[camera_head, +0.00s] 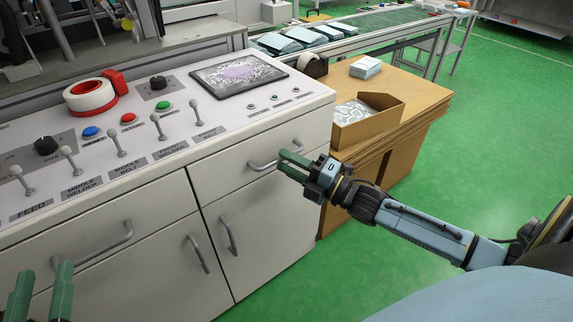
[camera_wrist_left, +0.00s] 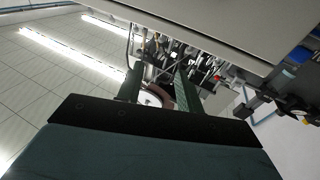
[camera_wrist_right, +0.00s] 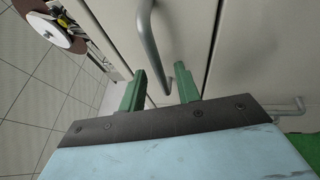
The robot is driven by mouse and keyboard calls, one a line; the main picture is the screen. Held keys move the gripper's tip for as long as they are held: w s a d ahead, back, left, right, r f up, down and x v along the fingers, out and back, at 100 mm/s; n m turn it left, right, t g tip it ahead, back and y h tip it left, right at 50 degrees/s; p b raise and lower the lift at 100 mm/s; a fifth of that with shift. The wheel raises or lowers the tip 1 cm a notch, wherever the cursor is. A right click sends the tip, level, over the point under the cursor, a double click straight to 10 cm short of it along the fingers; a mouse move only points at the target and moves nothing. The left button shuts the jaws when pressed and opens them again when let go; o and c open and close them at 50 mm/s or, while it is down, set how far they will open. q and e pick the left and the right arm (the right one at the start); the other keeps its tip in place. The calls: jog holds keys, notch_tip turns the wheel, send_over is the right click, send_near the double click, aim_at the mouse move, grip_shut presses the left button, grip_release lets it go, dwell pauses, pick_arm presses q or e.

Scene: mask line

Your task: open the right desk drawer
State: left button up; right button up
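The right desk drawer (camera_head: 228,178) is the upper right front of the white control desk and sits flush, shut. Its grey bar handle (camera_head: 262,165) runs across it; the handle also shows in the right wrist view (camera_wrist_right: 148,40). My right gripper (camera_head: 289,160) is at the right end of this handle. In the right wrist view its green fingers (camera_wrist_right: 160,88) are apart, with the handle's end between or just beyond their tips; I cannot tell if they touch it. My left gripper (camera_head: 42,280) is at the lower left, fingers apart and empty, in front of the left drawer.
The left drawer handle (camera_head: 95,245) and two cupboard handles (camera_head: 228,235) stick out from the desk front. Levers, buttons and a screen (camera_head: 238,73) are on top. A wooden table (camera_head: 425,95) with an open cardboard box (camera_head: 375,118) stands to the right. Green floor is clear beyond.

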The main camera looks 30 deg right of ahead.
jog(key=shift+w+a, duration=0.2)
jog(key=shift+w, duration=0.2)
jog(key=shift+c, duration=0.4)
grip_shut()
